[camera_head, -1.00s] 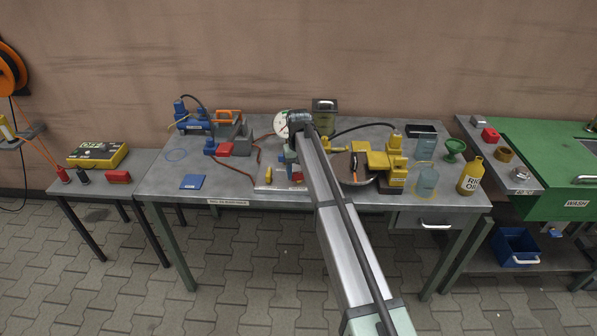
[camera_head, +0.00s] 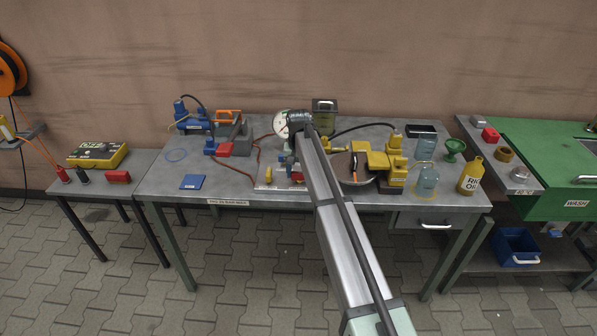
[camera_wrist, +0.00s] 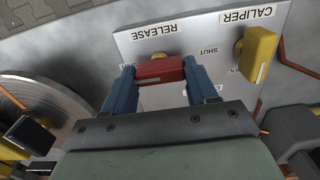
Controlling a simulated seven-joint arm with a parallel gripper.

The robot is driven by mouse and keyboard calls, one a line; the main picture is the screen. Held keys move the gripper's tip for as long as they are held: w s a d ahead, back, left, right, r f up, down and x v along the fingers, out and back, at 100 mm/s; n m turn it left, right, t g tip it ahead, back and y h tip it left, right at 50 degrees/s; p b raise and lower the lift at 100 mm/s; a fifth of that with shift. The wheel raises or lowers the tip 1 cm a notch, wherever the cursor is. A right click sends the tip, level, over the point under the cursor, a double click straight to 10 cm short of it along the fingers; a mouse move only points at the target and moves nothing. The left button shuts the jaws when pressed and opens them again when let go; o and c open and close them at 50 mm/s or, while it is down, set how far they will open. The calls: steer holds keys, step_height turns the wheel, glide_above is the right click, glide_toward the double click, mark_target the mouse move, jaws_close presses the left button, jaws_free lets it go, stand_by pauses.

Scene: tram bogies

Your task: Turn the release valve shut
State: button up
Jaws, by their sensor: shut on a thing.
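The release valve's red handle (camera_wrist: 160,70) shows in the wrist view, on a pale plate (camera_wrist: 215,35) lettered RELEASE and CALIPER, with SHUT marks. My gripper (camera_wrist: 161,76) has its two blue fingers on either side of the red handle and is shut on it. The handle lies nearly level across the wrist picture. A brass fitting shows just behind it. A yellow caliper handle (camera_wrist: 261,54) stands to its right, apart from my fingers.
A round metal disc (camera_wrist: 45,110) lies left of my gripper in the wrist view. In the head view, yellow caliper blocks (camera_head: 380,160) stand right of my arm and a blue pump (camera_head: 195,122) stands back left.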

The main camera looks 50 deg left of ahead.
mark_target(298, 173)
steer(key=o, duration=1.1)
steer(key=shift+c, duration=0.2)
steer(key=shift+r, duration=0.1)
step_height(298, 173, up, 14)
steer(key=shift+f, duration=0.2)
